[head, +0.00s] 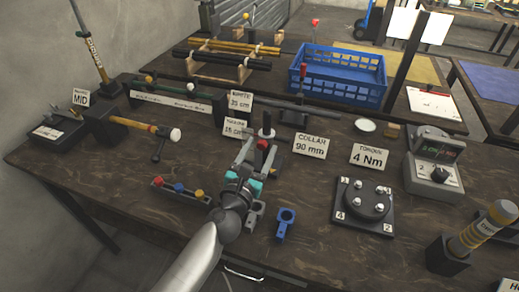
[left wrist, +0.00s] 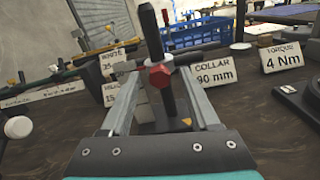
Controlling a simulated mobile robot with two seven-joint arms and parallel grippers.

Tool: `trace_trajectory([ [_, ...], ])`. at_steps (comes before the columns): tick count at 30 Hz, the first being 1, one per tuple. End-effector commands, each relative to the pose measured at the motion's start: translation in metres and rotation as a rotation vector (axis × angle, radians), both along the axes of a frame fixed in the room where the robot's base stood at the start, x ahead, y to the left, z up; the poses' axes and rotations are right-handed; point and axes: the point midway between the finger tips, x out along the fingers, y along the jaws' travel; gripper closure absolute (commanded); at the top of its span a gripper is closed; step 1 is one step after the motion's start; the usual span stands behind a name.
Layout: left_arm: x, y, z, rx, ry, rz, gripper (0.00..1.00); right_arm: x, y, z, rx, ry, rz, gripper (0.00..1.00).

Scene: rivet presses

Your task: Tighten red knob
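The red knob (head: 262,144) sits on the front of a dark upright post (head: 267,122) behind the COLLAR 90 mm sign's left side. In the left wrist view the red knob (left wrist: 161,75) shows as a hexagonal head near the centre, in front of the black post (left wrist: 153,38). My left gripper (head: 261,148) reaches over the table to it. Its two fingers stand apart, one on each side of the knob; in the left wrist view the gripper (left wrist: 160,72) appears open around it. Contact with the knob is hard to tell. My right gripper is not in view.
A COLLAR 90 mm sign (head: 310,145) stands close right of the post. A blue crate (head: 338,76) is behind. A block with coloured knobs (head: 179,190) and a blue bracket (head: 285,223) lie in front. A black plate with bolts (head: 362,204) is at right.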

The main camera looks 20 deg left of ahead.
Motion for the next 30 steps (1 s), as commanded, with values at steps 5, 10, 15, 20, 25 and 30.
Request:
trace_trajectory([
  [5, -0.0002, 0.0001, 0.0, 0.0, 0.0, 0.0, 0.59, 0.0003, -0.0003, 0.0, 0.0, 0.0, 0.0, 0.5],
  [10, -0.0003, 0.0001, 0.0, 0.0, 0.0, 0.0, 0.78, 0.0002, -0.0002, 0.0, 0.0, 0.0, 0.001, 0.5],
  [15, -0.0003, 0.0001, 0.0, 0.0, 0.0, 0.0, 0.97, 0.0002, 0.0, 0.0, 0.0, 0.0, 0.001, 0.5],
  [20, -0.0004, 0.0001, 0.0, 0.0, 0.0, 0.0, 1.0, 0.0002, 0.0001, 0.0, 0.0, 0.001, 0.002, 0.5],
  [25, -0.0004, 0.0, 0.0, 0.002, 0.0, 0.0, 1.0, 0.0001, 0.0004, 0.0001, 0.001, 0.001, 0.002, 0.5],
  [30, -0.0003, 0.0001, 0.0002, 0.03, -0.001, 0.0, 1.0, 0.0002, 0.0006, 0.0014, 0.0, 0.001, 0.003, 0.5],
])
